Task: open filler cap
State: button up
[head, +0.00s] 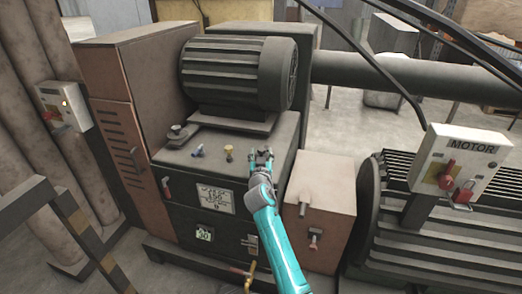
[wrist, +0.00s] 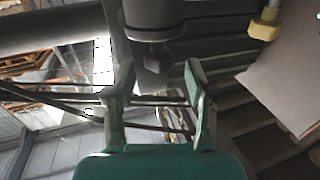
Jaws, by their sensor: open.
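My gripper (head: 262,153) is over the right part of the dark housing's top (head: 218,140). The wrist view looks upside down; there its two fingers (wrist: 158,72) are apart. A dark round fitting with a hex-like end (wrist: 152,52) shows between and beyond the fingertips, apparently untouched. It may be the filler cap, but I cannot be sure; the gripper hides that spot in the head view. A yellow fitting (head: 229,153) stands left of the gripper and also shows in the wrist view (wrist: 265,24). A dark capped fitting (head: 178,131) sits farther left.
A ribbed motor (head: 238,72) stands behind on the housing. A small blue fitting (head: 198,151) is on the top. A brown box (head: 320,205) stands right, near the MOTOR switch box (head: 455,160). A striped rail (head: 75,225) is at left.

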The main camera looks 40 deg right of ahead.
jog(key=shift+x, duration=1.5)
grip_shut()
